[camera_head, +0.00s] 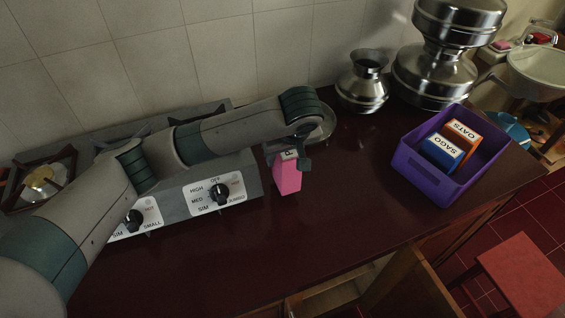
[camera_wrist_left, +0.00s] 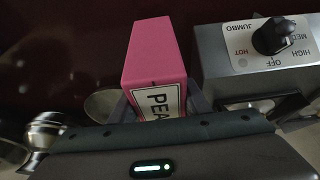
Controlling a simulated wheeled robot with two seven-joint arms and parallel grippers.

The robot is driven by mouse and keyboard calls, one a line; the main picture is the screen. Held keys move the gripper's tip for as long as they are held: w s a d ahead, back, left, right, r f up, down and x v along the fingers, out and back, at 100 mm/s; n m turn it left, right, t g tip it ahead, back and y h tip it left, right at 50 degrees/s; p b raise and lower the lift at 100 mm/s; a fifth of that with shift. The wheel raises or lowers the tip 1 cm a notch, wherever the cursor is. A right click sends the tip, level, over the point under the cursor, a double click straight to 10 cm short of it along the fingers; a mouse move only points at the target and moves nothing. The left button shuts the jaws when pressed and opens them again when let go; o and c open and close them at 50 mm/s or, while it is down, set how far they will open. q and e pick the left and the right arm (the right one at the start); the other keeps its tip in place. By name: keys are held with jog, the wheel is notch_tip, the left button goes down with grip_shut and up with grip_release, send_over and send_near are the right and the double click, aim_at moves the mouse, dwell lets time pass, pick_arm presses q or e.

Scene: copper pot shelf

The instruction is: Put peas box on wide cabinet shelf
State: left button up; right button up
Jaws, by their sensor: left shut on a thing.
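The peas box (camera_head: 287,177) is pink with a white label. It is upright or nearly so at the dark red counter, just right of the stove; I cannot tell whether it touches the counter. In the left wrist view the pink box (camera_wrist_left: 155,55) fills the middle, its label reading "PEA". My left gripper (camera_head: 300,157) reaches over the stove from the left and is shut on the box's upper part. An open wooden cabinet (camera_head: 335,297) shows below the counter's front edge; its shelf is mostly hidden. My right gripper is not in view.
Metal pots (camera_head: 362,82) stand at the back. The stove (camera_head: 215,195) is close left of the box. The counter's front middle is clear. A red stool (camera_head: 525,275) stands at right.

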aim_at(290, 155)
pick_arm(q)
jog(key=shift+f+p, duration=0.5)
jog(key=shift+f, duration=1.15)
jog(key=o, duration=1.5)
jog(key=shift+f, duration=0.15)
jog(key=v, duration=1.2)
jog(key=shift+s+d+b, duration=0.1)
jog(key=shift+b, duration=0.2)
